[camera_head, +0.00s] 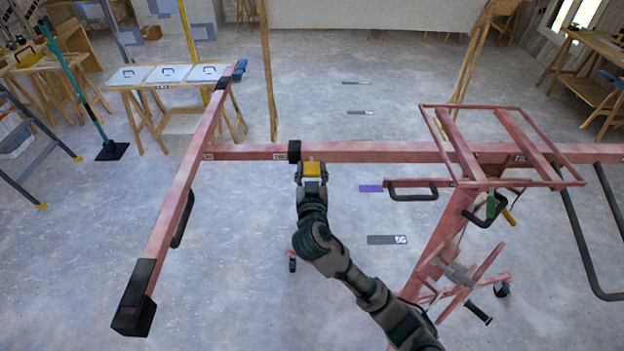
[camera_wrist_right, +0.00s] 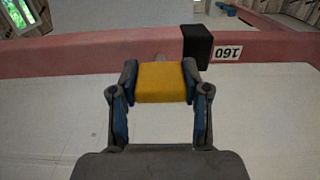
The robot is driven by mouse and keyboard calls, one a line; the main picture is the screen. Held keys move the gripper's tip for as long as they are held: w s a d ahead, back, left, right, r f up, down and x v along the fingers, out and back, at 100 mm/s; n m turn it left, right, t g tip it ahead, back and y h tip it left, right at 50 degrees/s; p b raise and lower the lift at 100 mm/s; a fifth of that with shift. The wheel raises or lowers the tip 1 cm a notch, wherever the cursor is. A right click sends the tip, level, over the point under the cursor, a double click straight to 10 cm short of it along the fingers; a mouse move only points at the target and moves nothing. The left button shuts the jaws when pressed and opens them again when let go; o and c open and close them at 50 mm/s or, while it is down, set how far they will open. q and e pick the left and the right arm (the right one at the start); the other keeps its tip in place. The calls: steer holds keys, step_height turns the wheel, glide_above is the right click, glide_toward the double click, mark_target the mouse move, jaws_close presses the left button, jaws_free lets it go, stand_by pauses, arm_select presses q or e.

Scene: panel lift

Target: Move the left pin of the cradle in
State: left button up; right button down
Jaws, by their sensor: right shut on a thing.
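The cradle of the red panel lift shows in the head view, with a long red crossbar (camera_head: 370,152) and a red side arm (camera_head: 178,195) at its left end. A yellow pin handle (camera_head: 312,170) sits at the crossbar beside a black collar (camera_head: 294,151). My right gripper (camera_head: 312,180) is shut on the yellow handle. In the right wrist view, the two fingers of the gripper press the sides of the yellow handle (camera_wrist_right: 161,83), and a short grey pin stub shows between it and the bar. A black block (camera_wrist_right: 197,43) and a "160" label are to its right. My left gripper is not in view.
A red frame (camera_head: 500,148) and the lift's mast (camera_head: 440,235) stand to the right. Black handles (camera_head: 413,191) stick out below the bar. A trestle table (camera_head: 170,76) with white panels stands behind on the left. Much of the grey floor is clear.

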steer(key=shift+w, duration=0.15)
steer(key=c, duration=0.5)
jaws_free()
steer(key=shift+c, duration=0.2)
steer(key=s, duration=1.2)
steer(key=shift+a, duration=0.1)
